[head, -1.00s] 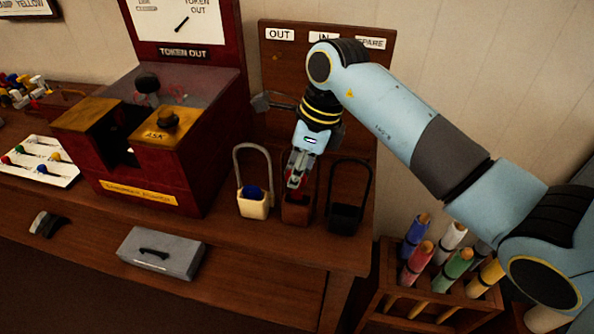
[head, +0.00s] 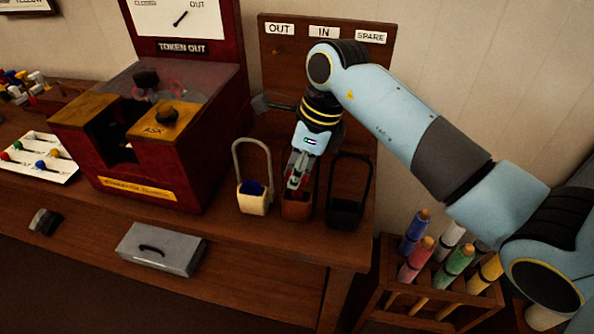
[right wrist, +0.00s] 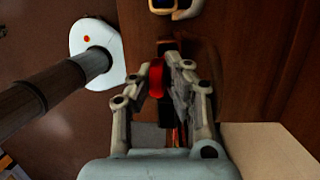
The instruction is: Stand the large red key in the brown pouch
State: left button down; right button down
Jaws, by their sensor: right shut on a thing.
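The brown pouch (head: 296,208) stands on the wooden shelf between a cream pouch and a black pouch. My right gripper (head: 297,182) points down at the mouth of the brown pouch. It is shut on the large red key, whose red part shows between the fingers in the right wrist view (right wrist: 156,78). The fingers hide most of the key. I cannot tell how deep its lower end is in the pouch. My left gripper is not in view.
The cream pouch (head: 253,200) with a blue thing inside and the black pouch (head: 346,212) stand close on either side, with tall handle loops. A dark red machine (head: 160,140) is at left. A rack of coloured rods (head: 440,290) stands at lower right.

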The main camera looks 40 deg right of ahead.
jog(key=shift+f+b, duration=0.75)
jog(key=shift+f, duration=0.3)
jog(key=c, duration=1.3)
grip_release()
jog(key=shift+o, duration=0.2)
jog(key=p+v, duration=0.5)
jog(key=v, duration=0.2)
jog(key=shift+p, duration=0.4)
